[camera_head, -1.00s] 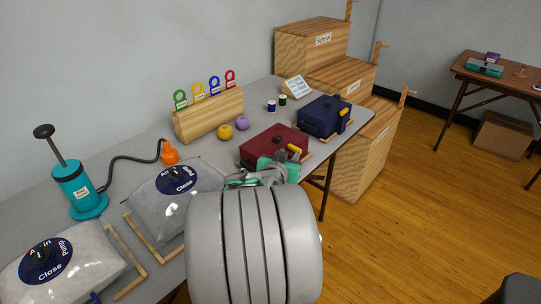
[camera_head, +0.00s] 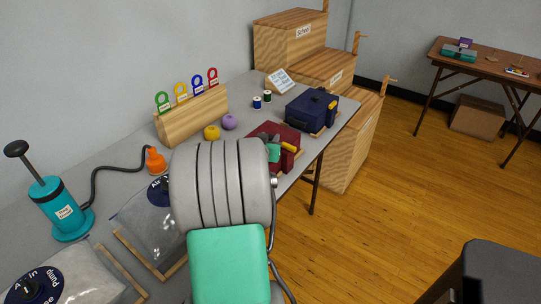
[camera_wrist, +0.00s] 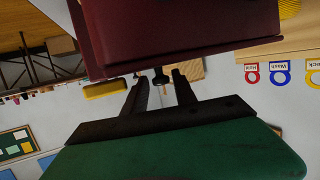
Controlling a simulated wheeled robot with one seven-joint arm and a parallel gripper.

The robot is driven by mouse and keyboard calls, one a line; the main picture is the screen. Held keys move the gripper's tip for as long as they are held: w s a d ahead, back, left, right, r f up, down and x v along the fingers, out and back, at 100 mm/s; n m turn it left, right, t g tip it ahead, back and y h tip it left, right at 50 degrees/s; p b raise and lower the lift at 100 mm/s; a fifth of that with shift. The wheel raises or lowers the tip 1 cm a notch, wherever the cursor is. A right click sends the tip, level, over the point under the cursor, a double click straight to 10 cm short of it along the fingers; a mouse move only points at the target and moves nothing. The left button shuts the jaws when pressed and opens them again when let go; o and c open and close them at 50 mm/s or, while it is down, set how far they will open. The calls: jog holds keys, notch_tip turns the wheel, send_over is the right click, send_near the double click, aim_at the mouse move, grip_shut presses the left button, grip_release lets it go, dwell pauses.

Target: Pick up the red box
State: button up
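The red box (camera_head: 291,131) is a dark red case with a yellow part on its right side. It sits on the grey table, partly hidden behind my arm in the head view. In the wrist view the red box (camera_wrist: 190,25) fills the upper middle, very close to my gripper. My gripper (camera_wrist: 160,84) is open, with its two dark fingers spread and pointing up the picture. A small black knob (camera_wrist: 160,75) shows between the fingertips. I see no grip on the box, and cannot tell whether the fingers touch it.
A navy box (camera_head: 309,113) stands just behind the red one. Purple (camera_head: 229,122) and yellow (camera_head: 212,132) balls and a wooden rack (camera_head: 194,118) lie left. Clear bags (camera_head: 145,226) and a teal pump (camera_head: 60,205) are nearer. Wooden crates (camera_head: 285,40) rise beyond; the floor right is open.

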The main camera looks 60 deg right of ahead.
jog(key=shift+c, duration=0.3)
jog(key=shift+a, duration=0.1)
grip_shut()
jog(key=shift+r, duration=0.1)
dwell(0.8)
